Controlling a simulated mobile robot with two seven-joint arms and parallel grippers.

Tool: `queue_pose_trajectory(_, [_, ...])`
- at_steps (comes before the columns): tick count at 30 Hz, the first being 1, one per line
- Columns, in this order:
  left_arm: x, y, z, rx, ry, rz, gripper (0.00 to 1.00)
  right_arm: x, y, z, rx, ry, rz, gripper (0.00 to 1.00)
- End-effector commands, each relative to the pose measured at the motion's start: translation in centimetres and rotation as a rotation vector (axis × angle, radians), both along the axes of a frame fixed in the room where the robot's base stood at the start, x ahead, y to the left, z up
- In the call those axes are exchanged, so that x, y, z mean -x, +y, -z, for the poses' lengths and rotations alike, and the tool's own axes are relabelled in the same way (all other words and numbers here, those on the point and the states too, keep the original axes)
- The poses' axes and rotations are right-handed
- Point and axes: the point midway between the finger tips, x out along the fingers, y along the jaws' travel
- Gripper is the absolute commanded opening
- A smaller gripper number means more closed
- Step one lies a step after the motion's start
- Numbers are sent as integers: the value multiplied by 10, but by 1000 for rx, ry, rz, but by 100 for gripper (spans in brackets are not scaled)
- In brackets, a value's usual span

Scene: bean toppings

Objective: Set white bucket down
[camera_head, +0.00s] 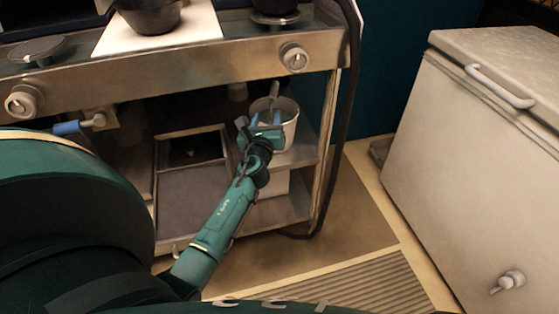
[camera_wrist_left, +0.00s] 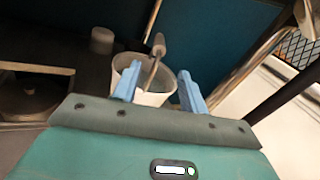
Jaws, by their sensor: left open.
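The white bucket (camera_head: 289,132) stands upright on the shelf under the metal counter, near its right end. It also shows in the left wrist view (camera_wrist_left: 152,99), just beyond my fingers. A grey-handled utensil (camera_wrist_left: 155,58) sticks up out of it. My left gripper (camera_head: 265,117) is at the bucket's near side, its two blue fingers (camera_wrist_left: 158,68) spread apart with the bucket between or just behind them. I cannot tell whether a finger touches the bucket. My right gripper is not in view.
The counter (camera_head: 180,66) with knobs overhangs the shelf. A dark tray (camera_head: 190,195) lies left of my gripper. A small grey cup (camera_wrist_left: 102,40) stands behind the bucket's left. A black hose (camera_head: 342,130) hangs at the cart's right. A white chest freezer (camera_head: 450,160) stands right, with floor between.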

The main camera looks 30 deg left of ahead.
Motion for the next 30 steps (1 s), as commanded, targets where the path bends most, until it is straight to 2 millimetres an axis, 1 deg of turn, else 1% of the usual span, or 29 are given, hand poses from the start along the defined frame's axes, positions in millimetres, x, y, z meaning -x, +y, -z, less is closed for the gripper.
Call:
queue_pose_trajectory(2, [4, -3, 3, 34, -10, 8, 43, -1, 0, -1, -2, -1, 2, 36])
queue_pose_trajectory(4, [15, -12, 11, 139, -37, 32, 43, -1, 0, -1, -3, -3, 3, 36])
queue_pose_trajectory(5, [22, -18, 15, 212, -56, 48, 43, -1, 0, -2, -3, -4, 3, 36])
queue_pose_trajectory(7, [45, -39, 28, 451, -108, 91, 43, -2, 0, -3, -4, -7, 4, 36])
queue_pose_trajectory(8, [58, -51, 34, 584, -133, 111, 43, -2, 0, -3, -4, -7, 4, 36])
queue_pose_trajectory(9, [76, -69, 41, 781, -162, 132, 43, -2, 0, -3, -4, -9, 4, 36])
queue_pose_trajectory(11, [107, -98, 49, 1109, -197, 150, 43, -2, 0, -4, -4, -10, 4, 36])
queue_pose_trajectory(12, [128, -118, 52, 1334, -212, 147, 43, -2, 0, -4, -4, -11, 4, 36])
queue_pose_trajectory(13, [144, -133, 54, 1502, -218, 134, 43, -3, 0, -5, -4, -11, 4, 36])
queue_pose_trajectory(14, [160, -148, 53, 1669, -223, 116, 43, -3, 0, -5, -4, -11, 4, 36])
queue_pose_trajectory(15, [180, -166, 52, 1882, -224, 77, 43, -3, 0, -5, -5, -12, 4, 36])
queue_pose_trajectory(18, [224, -204, 41, 2345, -217, -60, 43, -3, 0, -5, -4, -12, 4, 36])
queue_pose_trajectory(21, [254, -229, 28, 2672, -206, -214, 43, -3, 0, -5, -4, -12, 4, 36])
queue_pose_trajectory(24, [270, -242, 19, 2855, -201, -328, 43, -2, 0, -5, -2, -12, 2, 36])
queue_pose_trajectory(25, [272, -244, 17, 2887, -200, -347, 43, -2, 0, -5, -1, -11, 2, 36])
queue_pose_trajectory(27, [275, -247, 15, 2925, -199, -375, 43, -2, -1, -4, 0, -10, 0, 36])
queue_pose_trajectory(30, [275, -247, 15, 2932, -199, -380, 43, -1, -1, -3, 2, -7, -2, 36])
